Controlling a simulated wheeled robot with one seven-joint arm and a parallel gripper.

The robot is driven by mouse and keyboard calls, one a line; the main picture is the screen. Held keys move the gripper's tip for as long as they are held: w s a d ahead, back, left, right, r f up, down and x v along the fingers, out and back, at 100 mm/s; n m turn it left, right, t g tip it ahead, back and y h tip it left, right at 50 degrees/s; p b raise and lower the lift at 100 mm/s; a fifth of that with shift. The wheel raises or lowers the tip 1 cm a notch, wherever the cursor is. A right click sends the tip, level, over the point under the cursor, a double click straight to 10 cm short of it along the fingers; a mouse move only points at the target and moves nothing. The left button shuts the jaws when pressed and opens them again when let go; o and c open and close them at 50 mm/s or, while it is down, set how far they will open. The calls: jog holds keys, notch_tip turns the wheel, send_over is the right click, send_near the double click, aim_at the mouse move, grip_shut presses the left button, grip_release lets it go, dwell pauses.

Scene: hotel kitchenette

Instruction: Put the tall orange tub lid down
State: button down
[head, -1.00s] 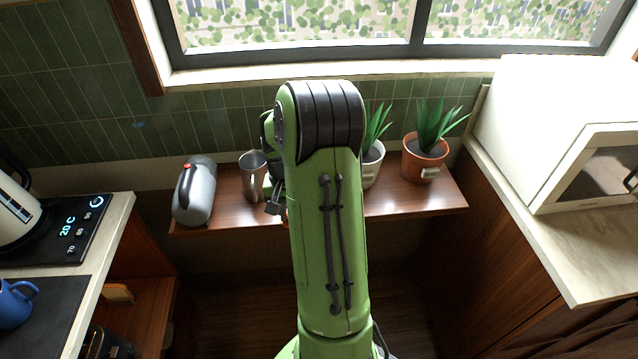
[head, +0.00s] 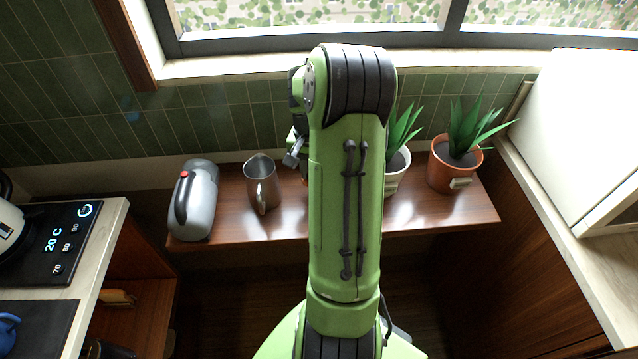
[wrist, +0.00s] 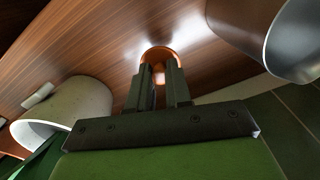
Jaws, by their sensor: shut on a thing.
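The orange lid (wrist: 158,51) shows in the wrist view as a small round orange rim at my fingertips. My gripper (wrist: 160,72) is shut on it, just over or at the wooden shelf (wrist: 110,45); I cannot tell whether the lid touches the wood. The tub itself cannot be made out. In the head view my own arm hides the lid and most of my gripper, above the middle of the shelf (head: 285,222).
A metal pitcher (head: 261,184) and a grey jug (head: 197,205) stand left of my arm; the pitcher (wrist: 275,35) is close in the wrist view. A white plant pot (head: 396,177) and a terracotta pot (head: 452,170) stand right. Tiled wall (head: 215,125) lies behind.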

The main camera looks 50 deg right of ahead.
notch_tip(320, 180, down, 6)
jog(key=shift+d+r+b, duration=0.1)
jog(key=shift+r+b, duration=0.15)
jog(key=shift+b, duration=0.15)
jog(key=shift+f, duration=0.2)
jog(key=c, duration=1.1)
grip_release()
jog(key=shift+o, duration=0.2)
